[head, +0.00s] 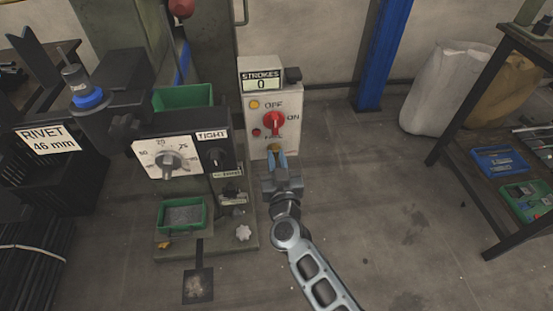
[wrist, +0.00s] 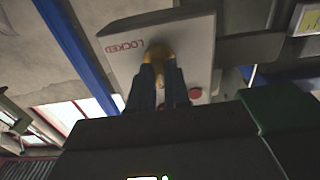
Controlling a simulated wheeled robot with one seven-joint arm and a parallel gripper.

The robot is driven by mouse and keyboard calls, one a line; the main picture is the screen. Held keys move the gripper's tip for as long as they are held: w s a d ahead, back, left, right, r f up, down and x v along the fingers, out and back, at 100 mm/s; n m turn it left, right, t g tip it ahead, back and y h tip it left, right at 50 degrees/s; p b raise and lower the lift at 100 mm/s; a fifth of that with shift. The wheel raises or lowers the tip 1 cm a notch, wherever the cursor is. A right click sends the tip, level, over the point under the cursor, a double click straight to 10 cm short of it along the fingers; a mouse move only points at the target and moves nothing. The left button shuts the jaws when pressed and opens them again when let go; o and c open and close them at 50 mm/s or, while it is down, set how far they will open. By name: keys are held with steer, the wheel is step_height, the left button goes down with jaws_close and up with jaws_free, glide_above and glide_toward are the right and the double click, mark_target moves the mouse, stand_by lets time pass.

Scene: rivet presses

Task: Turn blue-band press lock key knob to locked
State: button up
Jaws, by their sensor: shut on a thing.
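The box carries a red rotary switch (head: 273,123) with OFF and ON marks, and a STROKES display (head: 261,82) reading 0. The press with a dial plate (head: 168,158) stands left. A blue post (head: 384,50) and a shelf stand right. Floor between is clear.

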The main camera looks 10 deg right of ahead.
jaws_close()
steer(key=shift+m, duration=0.4)
steer(key=m+p, duration=0.1)
steer(key=m, duration=0.1)
steer(key=shift+d+m, duration=0.1)
steer(key=shift+m, duration=0.3)
steer(key=m, duration=0.5)
steer(key=shift+f, duration=0.1)
steer(key=m+b, duration=0.1)
steer(key=m, duration=0.4)
steer(key=shift+d+f, duration=0.1)
steer(key=m, duration=0.4)
steer(key=shift+b, duration=0.4)
steer(key=shift+f+m, duration=0.1)
steer(key=shift+m, duration=0.2)
